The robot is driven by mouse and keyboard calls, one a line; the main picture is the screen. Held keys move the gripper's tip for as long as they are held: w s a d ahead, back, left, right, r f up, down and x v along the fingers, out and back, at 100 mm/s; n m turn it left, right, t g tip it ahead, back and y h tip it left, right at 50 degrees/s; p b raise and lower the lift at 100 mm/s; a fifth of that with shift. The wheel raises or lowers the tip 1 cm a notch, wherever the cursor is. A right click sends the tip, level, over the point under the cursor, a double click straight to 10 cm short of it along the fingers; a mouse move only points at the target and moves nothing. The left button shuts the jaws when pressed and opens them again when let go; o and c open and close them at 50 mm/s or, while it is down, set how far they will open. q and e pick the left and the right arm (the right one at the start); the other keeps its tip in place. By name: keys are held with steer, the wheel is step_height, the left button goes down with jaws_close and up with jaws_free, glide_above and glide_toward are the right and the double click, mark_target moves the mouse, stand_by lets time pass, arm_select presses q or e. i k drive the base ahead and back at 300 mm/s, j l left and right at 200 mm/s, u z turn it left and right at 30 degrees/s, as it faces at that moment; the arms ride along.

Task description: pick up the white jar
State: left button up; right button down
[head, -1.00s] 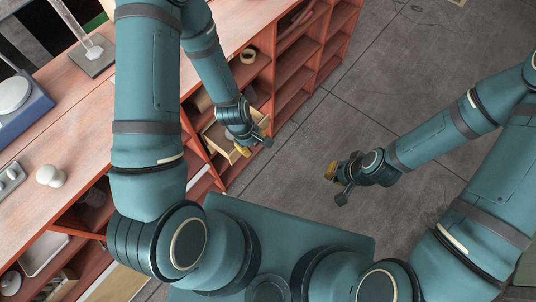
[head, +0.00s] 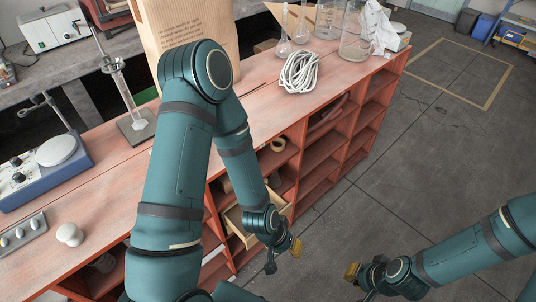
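The white jar (head: 69,234) is a small, rounded white piece in the head view. It stands on the reddish wooden bench top at the lower left, near the bench's front edge. My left gripper (head: 284,257) is in front of the bench's shelves, well to the right of the jar and apart from it. Its fingers look spread and empty. My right gripper (head: 357,283) is over the open floor at the lower right, far from the jar. It also looks open and empty.
A clamp stand (head: 136,127), paper bag (head: 190,35), white cable coil (head: 300,72) and glassware (head: 357,35) stand farther back. A drawer (head: 236,222) juts out below.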

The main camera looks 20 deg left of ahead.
mark_target(79, 238)
steer(key=u, duration=2.65)
steer(key=i+l+z, duration=0.15)
steer(key=z, duration=0.2)
